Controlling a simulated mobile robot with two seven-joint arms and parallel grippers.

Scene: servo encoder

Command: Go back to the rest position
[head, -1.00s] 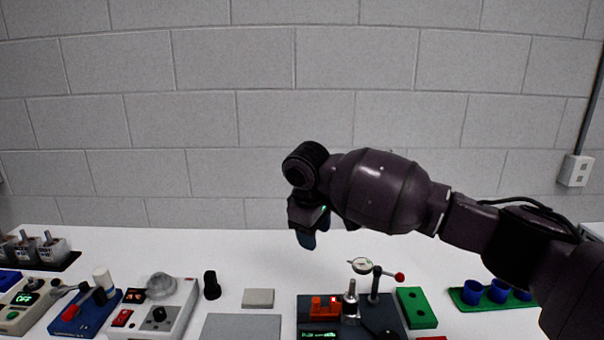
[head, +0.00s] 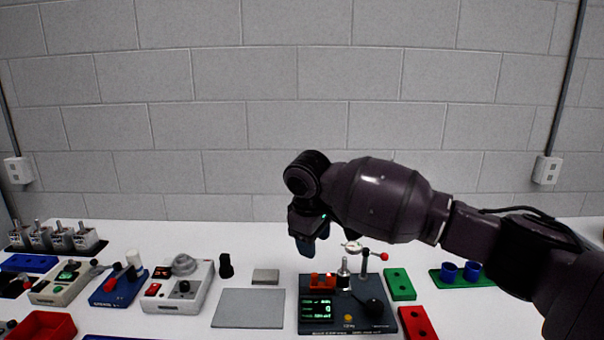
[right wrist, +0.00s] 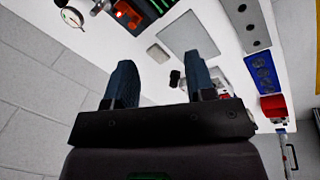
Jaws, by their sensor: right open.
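My right gripper (head: 308,244) hangs above the back of the white table, in front of the grey block wall, its arm coming in from the right. In the right wrist view its two blue fingers (right wrist: 160,84) stand apart with nothing between them. The dark test station (head: 384,322) with a lit green display, an orange-red part and a dial gauge stands on the table below and to the right of the gripper. My left gripper is not in view.
A grey mat (head: 248,308) and a small grey block (head: 265,276) lie left of the station. Green (head: 399,284) and red (head: 419,322) blocks lie to its right, near blue cups (head: 449,271). Several devices and a red bin (head: 42,326) fill the left side.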

